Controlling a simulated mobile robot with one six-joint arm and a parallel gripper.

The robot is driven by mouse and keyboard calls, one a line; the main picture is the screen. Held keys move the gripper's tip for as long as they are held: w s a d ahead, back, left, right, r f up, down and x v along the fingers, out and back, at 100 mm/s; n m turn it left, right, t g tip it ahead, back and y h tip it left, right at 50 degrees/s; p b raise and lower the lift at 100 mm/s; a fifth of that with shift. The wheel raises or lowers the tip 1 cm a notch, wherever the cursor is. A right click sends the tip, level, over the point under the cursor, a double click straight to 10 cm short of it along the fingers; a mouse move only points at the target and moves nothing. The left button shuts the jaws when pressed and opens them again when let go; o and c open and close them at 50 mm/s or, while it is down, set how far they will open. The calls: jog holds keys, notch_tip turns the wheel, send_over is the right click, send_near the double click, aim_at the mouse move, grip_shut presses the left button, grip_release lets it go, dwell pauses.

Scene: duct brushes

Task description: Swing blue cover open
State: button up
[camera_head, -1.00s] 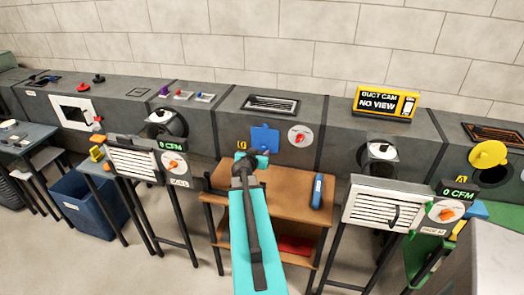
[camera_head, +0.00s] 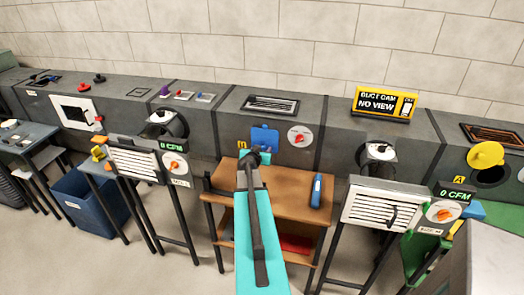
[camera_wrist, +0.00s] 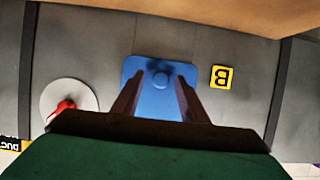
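The blue cover (camera_head: 265,138) is a flat plate on the front of the grey duct, and it appears closed. In the wrist view the cover (camera_wrist: 143,66) carries a round blue knob (camera_wrist: 160,79). My gripper (camera_wrist: 159,88) is open, with its two dark fingers apart and pointing at the cover, one on each side of the knob in the picture. I cannot tell whether the fingers reach the knob.
A yellow B label (camera_wrist: 221,77) sits beside the cover. A white dial with a red knob (camera_head: 300,136) is right of it. A wooden table (camera_head: 287,187) with a blue tool (camera_head: 316,190) stands below. A vent with a CFM display (camera_head: 386,208) stands at right.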

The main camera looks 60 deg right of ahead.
grip_shut()
jog(key=shift+a, duration=0.15)
jog(key=shift+w, duration=0.1)
